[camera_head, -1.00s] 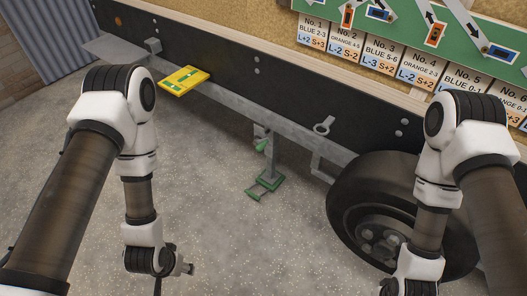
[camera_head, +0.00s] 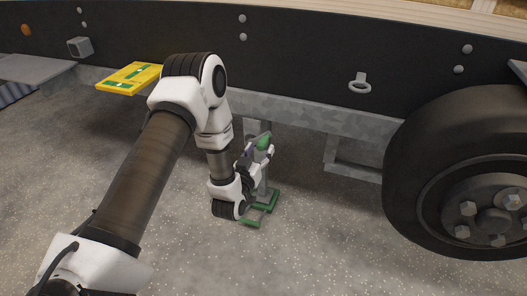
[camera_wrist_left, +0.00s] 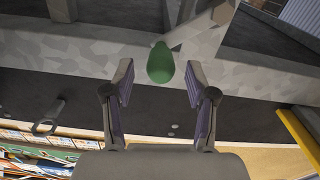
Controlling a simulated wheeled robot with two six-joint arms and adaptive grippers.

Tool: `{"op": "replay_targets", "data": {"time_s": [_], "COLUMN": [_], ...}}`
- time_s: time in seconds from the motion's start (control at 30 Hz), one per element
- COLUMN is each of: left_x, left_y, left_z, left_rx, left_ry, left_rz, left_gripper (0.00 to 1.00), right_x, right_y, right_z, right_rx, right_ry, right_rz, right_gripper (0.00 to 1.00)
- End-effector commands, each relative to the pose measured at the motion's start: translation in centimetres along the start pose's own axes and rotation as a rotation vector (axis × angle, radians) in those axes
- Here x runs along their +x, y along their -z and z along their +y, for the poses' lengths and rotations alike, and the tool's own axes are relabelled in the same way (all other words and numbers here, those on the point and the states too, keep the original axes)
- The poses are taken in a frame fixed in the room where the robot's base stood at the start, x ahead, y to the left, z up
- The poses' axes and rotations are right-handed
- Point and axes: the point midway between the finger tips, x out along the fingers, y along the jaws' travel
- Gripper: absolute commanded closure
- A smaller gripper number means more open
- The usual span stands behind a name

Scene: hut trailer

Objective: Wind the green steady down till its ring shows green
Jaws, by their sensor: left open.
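The green steady stands under the trailer's edge, with a grey leg (camera_head: 262,180) and a green foot (camera_head: 266,201) low by the ground. Its rounded green crank knob (camera_head: 264,143) shows at the top of the handle. My left gripper (camera_head: 258,154) is open at the knob. In the left wrist view the green knob (camera_wrist_left: 160,63) lies between and slightly beyond the fingertips of the left gripper (camera_wrist_left: 158,78), with gaps on both sides. I cannot make out the steady's ring or its colour. My right gripper is out of view.
A dark trailer wheel (camera_head: 480,180) stands to the right. The black chassis side (camera_head: 310,60) and its grey rail run just above the gripper. A yellow and green plate (camera_head: 131,77) sticks out at the left.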

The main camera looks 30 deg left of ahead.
Motion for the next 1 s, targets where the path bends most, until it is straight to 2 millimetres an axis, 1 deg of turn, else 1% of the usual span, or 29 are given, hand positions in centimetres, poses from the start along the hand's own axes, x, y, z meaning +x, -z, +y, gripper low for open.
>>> {"op": "replay_targets", "data": {"time_s": [0.03,0.1,0.2,0.3,0.47,0.57,0.6,0.63,0.87,1.0], "left_x": [1.1,2.2,3.3,3.7,3.7,3.6,3.6,3.6,3.7,4.1], "left_y": [-0.2,-0.3,-0.2,-0.1,-0.1,-0.1,-0.1,-0.1,-0.1,-0.3], "left_z": [0.0,0.0,0.0,0.0,0.0,0.0,0.0,0.0,0.0,0.1], "left_rx": [0.0,0.0,0.0,0.0,0.0,0.0,0.0,0.0,0.003,0.02], "left_ry": [0.0,-0.001,0.0,0.0,0.0,0.0,0.0,0.0,0.0,0.0], "left_rz": [0.005,0.003,0.0,-0.002,-0.003,-0.003,-0.003,-0.003,-0.003,-0.003], "left_gripper": [0.43,0.43,0.43,0.43,0.43,0.75,0.89,1.0,1.0,1.0], "right_x": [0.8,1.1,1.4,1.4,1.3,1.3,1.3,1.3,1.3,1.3], "right_y": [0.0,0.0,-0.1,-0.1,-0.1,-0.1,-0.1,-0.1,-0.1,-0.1], "right_z": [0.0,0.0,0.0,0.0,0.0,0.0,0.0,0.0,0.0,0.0], "right_rx": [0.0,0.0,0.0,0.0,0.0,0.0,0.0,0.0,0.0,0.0], "right_ry": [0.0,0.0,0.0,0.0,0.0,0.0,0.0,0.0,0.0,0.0], "right_rz": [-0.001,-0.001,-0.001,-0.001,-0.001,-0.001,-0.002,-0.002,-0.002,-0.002], "right_gripper": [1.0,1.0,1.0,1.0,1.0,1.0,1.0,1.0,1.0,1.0]}}
